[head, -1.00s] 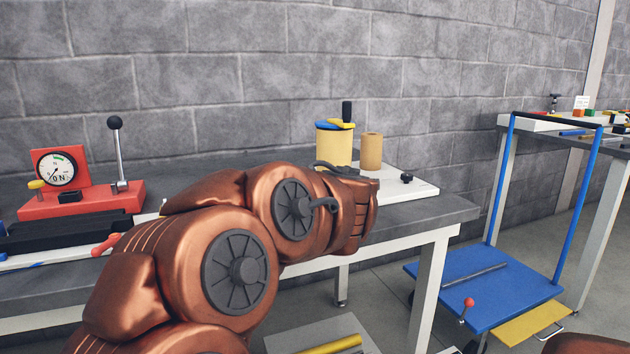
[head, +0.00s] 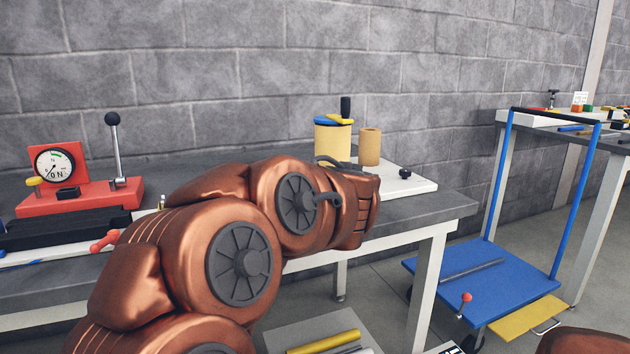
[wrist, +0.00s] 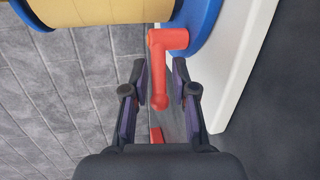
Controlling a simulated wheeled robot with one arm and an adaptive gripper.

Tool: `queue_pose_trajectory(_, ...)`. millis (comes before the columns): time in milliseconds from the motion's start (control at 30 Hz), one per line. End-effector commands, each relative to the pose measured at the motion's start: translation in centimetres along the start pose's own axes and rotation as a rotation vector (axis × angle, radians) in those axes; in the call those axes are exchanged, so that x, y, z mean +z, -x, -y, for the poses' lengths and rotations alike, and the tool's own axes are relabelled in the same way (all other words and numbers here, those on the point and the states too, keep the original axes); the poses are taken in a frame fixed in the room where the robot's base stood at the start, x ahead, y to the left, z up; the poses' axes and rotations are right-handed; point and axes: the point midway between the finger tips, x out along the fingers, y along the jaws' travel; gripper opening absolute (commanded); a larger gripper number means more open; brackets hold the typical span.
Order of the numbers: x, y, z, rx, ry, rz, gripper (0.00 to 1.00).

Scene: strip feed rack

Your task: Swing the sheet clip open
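A red lever (wrist: 162,66), which looks like the sheet clip, stands out from a blue flange (wrist: 205,22) in the wrist view. The flange sits against a yellow drum (wrist: 85,12) at the top left. My gripper (wrist: 160,82) is open, with one finger on each side of the lever's free end. Gaps show on both sides, and I see no contact. In the head view the yellow drum (head: 332,148) stands on a white board (head: 415,187); my arm hides the lever and my gripper there.
A tan roll (head: 370,147) stands right beside the drum, and a black knob (head: 405,174) is on the board. A red gauge stand (head: 90,197) with an upright lever is at left. A blue cart (head: 485,280) stands right of the bench.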

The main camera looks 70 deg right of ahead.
Motion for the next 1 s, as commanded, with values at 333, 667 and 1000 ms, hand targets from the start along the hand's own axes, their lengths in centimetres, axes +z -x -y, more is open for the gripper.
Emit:
queue_pose_trajectory(333, 0.1, 3.5, -0.2, 0.004, 0.003, 0.004, 0.27)
queue_pose_trajectory(667, 0.1, 8.3, -0.1, 0.003, 0.0, 0.004, 0.27)
queue_pose_trajectory(1000, 0.0, 11.4, -0.1, 0.002, 0.002, 0.002, 0.27)
